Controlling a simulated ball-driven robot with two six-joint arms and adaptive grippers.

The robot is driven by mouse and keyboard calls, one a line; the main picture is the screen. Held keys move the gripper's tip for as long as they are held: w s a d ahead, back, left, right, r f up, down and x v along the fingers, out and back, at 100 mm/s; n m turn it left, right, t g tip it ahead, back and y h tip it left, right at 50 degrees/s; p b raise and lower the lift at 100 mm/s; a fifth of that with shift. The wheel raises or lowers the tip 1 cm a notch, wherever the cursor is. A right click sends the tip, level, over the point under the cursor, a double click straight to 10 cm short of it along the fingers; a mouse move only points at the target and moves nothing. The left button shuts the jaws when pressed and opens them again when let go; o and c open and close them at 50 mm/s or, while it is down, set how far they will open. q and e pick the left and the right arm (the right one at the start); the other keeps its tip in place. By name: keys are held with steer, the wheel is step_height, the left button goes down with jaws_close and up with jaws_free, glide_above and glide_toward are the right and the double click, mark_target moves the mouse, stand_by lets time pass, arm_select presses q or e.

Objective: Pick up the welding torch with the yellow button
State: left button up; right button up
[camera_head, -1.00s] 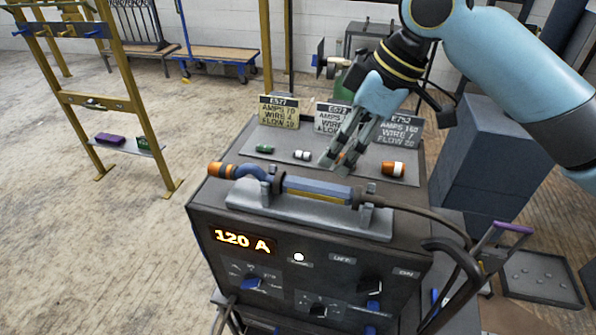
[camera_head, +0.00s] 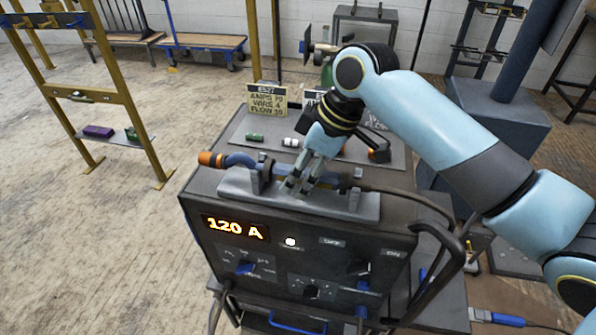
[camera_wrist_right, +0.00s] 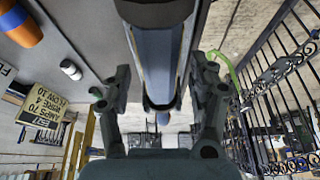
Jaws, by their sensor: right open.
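The welding torch (camera_head: 236,161) lies in a grey cradle (camera_head: 235,186) on top of the welding machine. In the right wrist view, the handle (camera_wrist_right: 158,60) runs between the two open fingers (camera_wrist_right: 160,95), with gaps on both sides. My left gripper is not in view.
The welding machine (camera_head: 330,262) shows 120 A and has several knobs.

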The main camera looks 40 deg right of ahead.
steer(key=shift+f, duration=0.25)
stand_by(0.5)
jaws_close()
